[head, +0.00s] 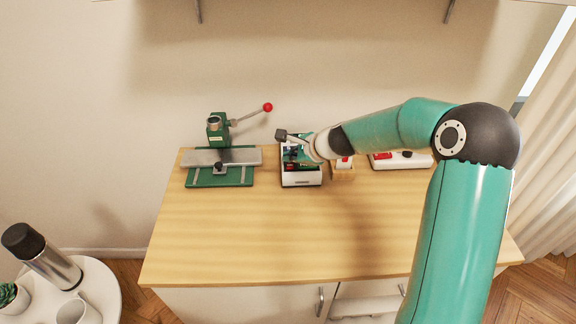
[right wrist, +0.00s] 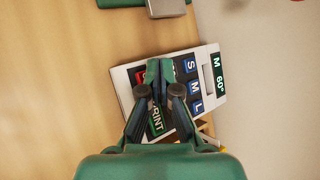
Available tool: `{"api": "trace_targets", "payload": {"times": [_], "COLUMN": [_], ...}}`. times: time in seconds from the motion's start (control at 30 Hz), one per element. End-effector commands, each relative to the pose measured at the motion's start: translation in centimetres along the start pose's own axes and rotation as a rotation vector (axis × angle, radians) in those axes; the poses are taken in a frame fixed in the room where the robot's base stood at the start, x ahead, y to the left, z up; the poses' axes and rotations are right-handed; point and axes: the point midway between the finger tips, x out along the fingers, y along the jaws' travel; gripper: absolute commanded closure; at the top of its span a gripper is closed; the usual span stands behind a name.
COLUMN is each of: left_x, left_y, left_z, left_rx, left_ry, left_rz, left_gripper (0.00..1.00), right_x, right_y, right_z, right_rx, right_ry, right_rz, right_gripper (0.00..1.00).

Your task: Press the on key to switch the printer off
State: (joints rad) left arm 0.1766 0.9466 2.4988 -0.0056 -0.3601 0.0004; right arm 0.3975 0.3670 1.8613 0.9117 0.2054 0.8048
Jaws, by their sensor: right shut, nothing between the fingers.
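The printer (head: 301,181) is a small white box with a dark key panel near the back middle of the table. In the right wrist view the printer (right wrist: 207,56) lies tilted in the picture, with blue S, M and L keys (right wrist: 193,86), a green PRINT key (right wrist: 155,122) and a display (right wrist: 217,74) reading "M 60°". A red key (right wrist: 151,71) shows partly behind my fingers; its label is hidden. My right gripper (head: 291,153) is shut and empty, above the printer's key panel; its fingertips (right wrist: 160,68) appear beside the red key. I cannot tell whether they touch it. My left gripper is not in view.
A green press (head: 219,180) with a red-knobbed lever stands left of the printer. A small wooden holder (head: 342,173) and a white device (head: 412,161) stand to its right. The front of the table (head: 250,240) is clear. A round side table (head: 105,290) holds a flask.

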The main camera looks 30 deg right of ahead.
Motion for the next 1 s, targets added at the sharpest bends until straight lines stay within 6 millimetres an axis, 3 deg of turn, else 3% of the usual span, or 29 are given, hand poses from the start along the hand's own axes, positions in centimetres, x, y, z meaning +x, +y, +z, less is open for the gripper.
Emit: {"api": "trace_targets", "payload": {"times": [1.0], "left_x": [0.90], "left_y": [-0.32], "left_z": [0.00], "left_rx": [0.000], "left_ry": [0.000], "left_rz": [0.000], "left_gripper": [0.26], "right_x": [0.39], "right_y": [0.55], "right_z": [-0.48], "right_rx": [0.000], "right_ry": [0.000], "right_rz": [0.000], "right_gripper": [1.00]}}
